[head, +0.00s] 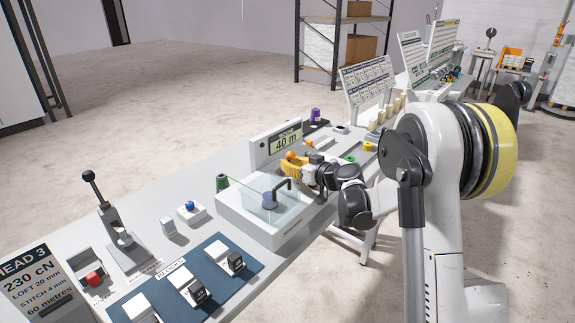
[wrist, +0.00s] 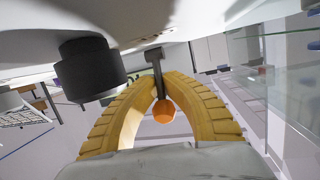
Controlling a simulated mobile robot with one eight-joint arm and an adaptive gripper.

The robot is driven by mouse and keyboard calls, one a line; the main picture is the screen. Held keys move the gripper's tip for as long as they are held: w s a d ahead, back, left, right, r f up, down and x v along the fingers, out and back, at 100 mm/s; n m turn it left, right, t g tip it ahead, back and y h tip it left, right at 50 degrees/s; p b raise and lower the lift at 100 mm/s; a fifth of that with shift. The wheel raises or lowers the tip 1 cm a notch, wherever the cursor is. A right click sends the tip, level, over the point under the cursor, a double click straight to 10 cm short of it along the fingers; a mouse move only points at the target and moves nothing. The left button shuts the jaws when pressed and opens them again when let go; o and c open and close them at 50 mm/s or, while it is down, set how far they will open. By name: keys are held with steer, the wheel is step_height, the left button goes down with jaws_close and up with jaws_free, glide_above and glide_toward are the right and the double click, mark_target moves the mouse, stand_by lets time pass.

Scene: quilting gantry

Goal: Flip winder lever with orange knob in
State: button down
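The winder lever's orange knob (head: 291,155) shows in the head view, just in front of the grey display box. In the wrist view the same knob (wrist: 163,113) sits in the arch between my two yellow fingers, with the dark lever stem (wrist: 157,72) running up from it to the machine. My gripper (wrist: 162,77) has its fingertips drawn together on either side of the stem, close to or touching it. In the head view my gripper (head: 293,168) is right beside the knob. The lever's pivot is hidden in the head view.
A display box (head: 278,144) reading 40 m stands behind the knob. A clear-covered white winder box (head: 268,210) with a dark spindle lies in front, close to my gripper. A black cylinder (wrist: 90,70) is near my left finger.

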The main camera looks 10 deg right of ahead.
steer(key=c, duration=1.5)
jaws_free()
steer(key=shift+c, duration=0.2)
steer(key=v, duration=1.2)
